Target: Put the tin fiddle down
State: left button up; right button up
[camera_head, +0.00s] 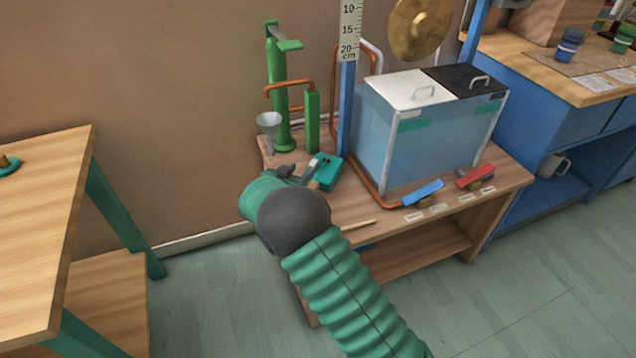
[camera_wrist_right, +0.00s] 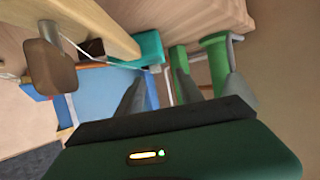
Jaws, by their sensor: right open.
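The tin fiddle (camera_head: 329,172) has a teal tin body and shows at the left end of the low wooden bench, just beyond my right gripper. In the right wrist view its teal body (camera_wrist_right: 150,48) is near the fingertips, and a pale wooden neck with a brown peg and a string runs to the upper left. My right gripper (camera_head: 298,171) is open, and its two grey fingers (camera_wrist_right: 181,90) show apart with no neck between them. My forearm and wrist hide part of the neck in the head view. My left gripper is out of view.
A green stand (camera_head: 279,95) and a grey funnel (camera_head: 269,124) are behind the gripper. A blue tank (camera_head: 420,140) fills the bench middle, with blue (camera_head: 423,192) and red (camera_head: 475,177) bars in front. A wooden table (camera_head: 45,200) stands left, across open floor.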

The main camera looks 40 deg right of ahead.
aim_at(312, 165)
jog(key=b+x, duration=0.2)
jog(key=x, duration=0.1)
jog(key=shift+s+d+f, duration=0.2)
jog(key=shift+d, duration=0.1)
jog(key=b+x, duration=0.1)
jog(key=x, duration=0.2)
jog(key=shift+s+d+r, duration=0.1)
jog(key=shift+s+r, duration=0.05)
jog(key=shift+r, duration=0.05)
jog(key=shift+d, duration=0.15)
jog(key=shift+a+r, duration=0.3)
jog(key=shift+c, duration=0.6)
jog(key=shift+a, duration=0.1)
jog(key=shift+c, duration=1.1)
jog(key=c, duration=0.5)
jog(key=shift+f, duration=0.1)
grip_shut()
